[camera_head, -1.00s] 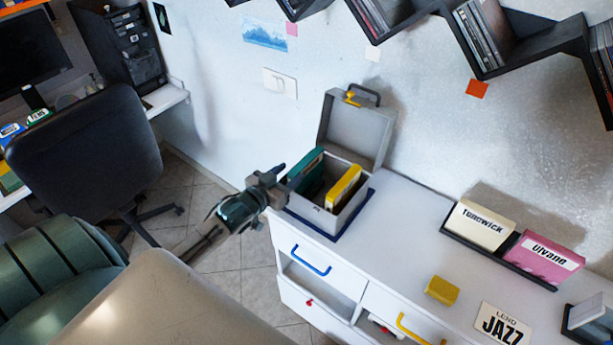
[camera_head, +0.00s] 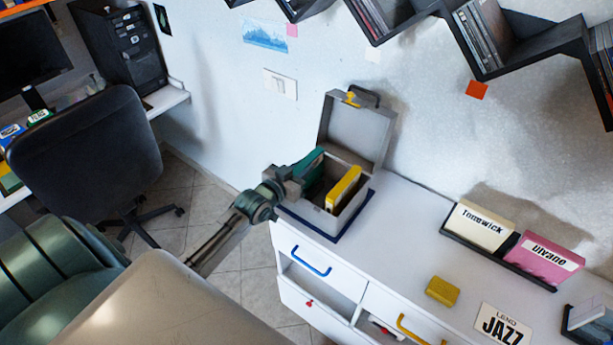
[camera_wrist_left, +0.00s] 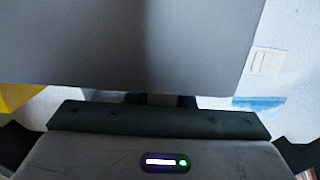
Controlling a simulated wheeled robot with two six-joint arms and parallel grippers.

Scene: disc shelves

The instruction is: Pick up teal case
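The teal case (camera_head: 314,159) stands at the left side of the open grey box (camera_head: 334,222), beside a yellow case (camera_head: 344,187). My left gripper (camera_head: 299,175) is at the box's left rim, over the near end of the teal case, and hides part of it. Its fingers blend with the case, so I cannot tell whether they are open or shut on it. In the left wrist view a large grey surface fills the top and the gripper body the bottom; I cannot make out the teal case there. My right gripper is not in view.
The box's raised lid (camera_head: 352,127) stands behind, near the wall. Right on the white cabinet (camera_head: 400,225) are a yellow block (camera_head: 442,291), a JAZZ card (camera_head: 502,326) and a rack with a cream case (camera_head: 482,225) and a pink case (camera_head: 545,258). Black shelves (camera_head: 535,48) hang above.

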